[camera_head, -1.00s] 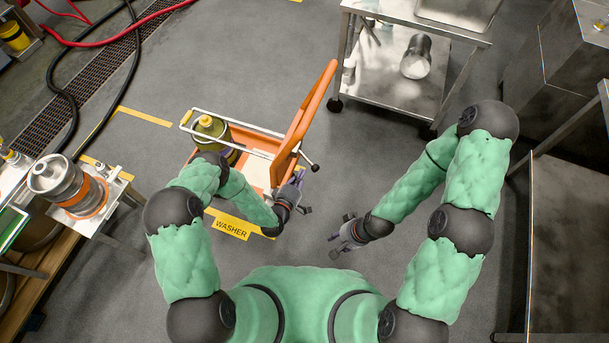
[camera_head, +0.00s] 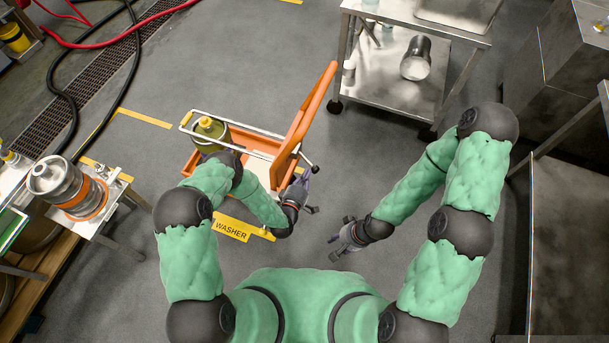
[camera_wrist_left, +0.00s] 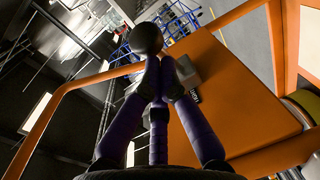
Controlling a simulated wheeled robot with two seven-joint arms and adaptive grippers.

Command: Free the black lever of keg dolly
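The keg dolly (camera_head: 303,112) is orange, with a raised panel and a white rail. Its black lever (camera_head: 315,168) ends in a round knob at the dolly's right side; the black knob (camera_wrist_left: 147,38) is large in the left wrist view. My left gripper (camera_head: 303,178) is at the lever. In the left wrist view, its purple fingers (camera_wrist_left: 161,78) come together just below the knob and look shut on the lever; the lever's stem is mostly hidden between them. My right gripper (camera_head: 340,244) is open and empty, above the floor to the right.
A green keg with a yellow top (camera_head: 209,130) stands on the dolly. A steel cart (camera_head: 385,85) is at the back right. A bench with a metal keg (camera_head: 65,185) is at the left, a steel table (camera_head: 570,240) at the right. Floor around my right gripper is clear.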

